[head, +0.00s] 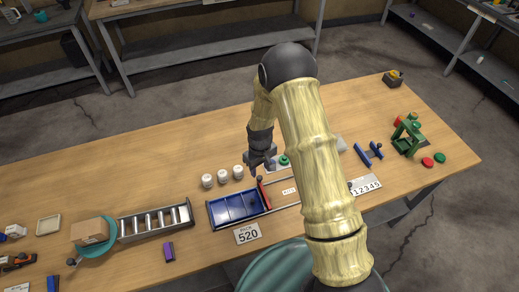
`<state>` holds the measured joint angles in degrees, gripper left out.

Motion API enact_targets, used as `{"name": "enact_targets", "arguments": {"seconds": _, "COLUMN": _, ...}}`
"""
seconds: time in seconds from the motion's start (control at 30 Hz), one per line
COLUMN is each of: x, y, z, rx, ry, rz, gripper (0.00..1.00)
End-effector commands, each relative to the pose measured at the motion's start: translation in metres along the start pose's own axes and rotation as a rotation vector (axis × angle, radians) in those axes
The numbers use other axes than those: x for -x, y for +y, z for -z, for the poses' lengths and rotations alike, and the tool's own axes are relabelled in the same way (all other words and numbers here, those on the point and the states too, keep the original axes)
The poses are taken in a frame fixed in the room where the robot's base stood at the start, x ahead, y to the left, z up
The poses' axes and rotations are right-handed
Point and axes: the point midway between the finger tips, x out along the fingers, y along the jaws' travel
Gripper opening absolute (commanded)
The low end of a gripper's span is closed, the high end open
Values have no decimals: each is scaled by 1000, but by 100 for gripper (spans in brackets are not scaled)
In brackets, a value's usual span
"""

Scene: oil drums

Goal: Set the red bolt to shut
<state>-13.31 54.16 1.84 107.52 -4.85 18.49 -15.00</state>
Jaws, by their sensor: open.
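A red upright piece with a small knob (264,194) stands at the right end of a blue tray-like panel (233,208), at the middle of the table. It is the red part that best fits the red bolt, but it is too small to tell its bolt position. My gripper (262,166) points down just behind and above this red piece, open and seemingly empty. I cannot tell whether the fingers touch anything. My own arm hides part of the table to the right of the red piece.
Three white jars (222,176) stand left of my gripper, and a green-topped item (284,161) is close on its right. A blue bracketed fixture (368,153) and a green stand (407,135) are at right. A grey rack (155,221) is at left. The back of the table is mostly clear.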

Motion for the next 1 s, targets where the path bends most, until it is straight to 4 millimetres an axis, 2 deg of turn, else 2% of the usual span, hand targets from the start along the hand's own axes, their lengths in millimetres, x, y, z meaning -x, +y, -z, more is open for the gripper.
{"name": "enact_targets", "arguments": {"seconds": 0.7, "x": 111, "y": -2, "z": 1, "rx": 4, "ry": 1, "rz": -1, "gripper": 43}}
{"name": "enact_targets", "arguments": {"seconds": 1.0, "x": 119, "y": -3, "z": 0, "rx": 5, "ry": -3, "rz": 1, "gripper": 43}}
